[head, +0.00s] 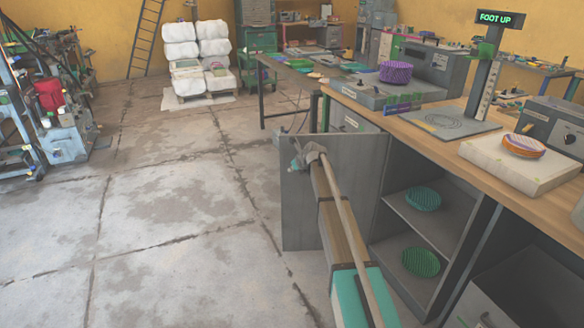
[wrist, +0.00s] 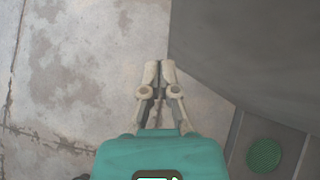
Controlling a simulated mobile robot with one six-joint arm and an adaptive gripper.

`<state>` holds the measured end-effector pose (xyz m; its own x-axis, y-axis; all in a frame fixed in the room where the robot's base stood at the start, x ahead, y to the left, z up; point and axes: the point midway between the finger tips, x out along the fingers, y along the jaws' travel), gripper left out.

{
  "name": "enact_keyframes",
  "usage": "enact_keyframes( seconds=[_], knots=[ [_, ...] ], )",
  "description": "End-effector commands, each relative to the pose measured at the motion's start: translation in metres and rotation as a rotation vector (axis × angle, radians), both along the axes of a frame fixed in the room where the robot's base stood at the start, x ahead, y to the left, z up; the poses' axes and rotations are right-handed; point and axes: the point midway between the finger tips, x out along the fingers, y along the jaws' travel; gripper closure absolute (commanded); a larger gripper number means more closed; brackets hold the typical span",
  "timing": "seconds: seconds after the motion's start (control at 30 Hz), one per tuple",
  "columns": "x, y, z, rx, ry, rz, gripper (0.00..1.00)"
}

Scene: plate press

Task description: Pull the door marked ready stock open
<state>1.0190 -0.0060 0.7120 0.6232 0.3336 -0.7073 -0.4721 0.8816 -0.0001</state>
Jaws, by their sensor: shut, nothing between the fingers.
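The grey cabinet door (head: 345,185) stands swung wide open, out from the bench. No ready stock marking is legible on the face I see. The open cabinet (head: 396,222) shows a teal ribbed round piece (head: 423,199) on its upper shelf and a green one (head: 421,262) below. My gripper (head: 300,158) is shut and empty, in front of the door near its free upper edge. In the wrist view its fingertips (wrist: 160,70) are together beside a dark grey panel (wrist: 250,50), apparently the door. I cannot tell whether they touch it.
The wooden bench top (head: 450,142) runs above the cabinet, with a FOOT UP display (head: 501,19) and a pale block (head: 520,166) bearing an orange and purple piece. Another compartment (head: 520,290) is at lower right. The concrete floor (head: 150,220) left of the door is clear.

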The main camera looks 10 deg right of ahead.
Motion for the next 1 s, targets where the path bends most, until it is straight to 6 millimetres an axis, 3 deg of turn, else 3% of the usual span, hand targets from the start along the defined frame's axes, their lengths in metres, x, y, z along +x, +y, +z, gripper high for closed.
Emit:
enact_keyframes(
  seconds=[0.03, 0.6, 1.0],
  knots=[
    [-0.006, 0.001, 0.01, 0.0, 0.0, 0.0, 1.0],
    [-0.053, 0.006, 0.057, 0.0, 0.0, 0.0, 1.0],
    [-0.068, 0.008, 0.071, 0.0, 0.0, 0.0, 1.0]
  ],
)
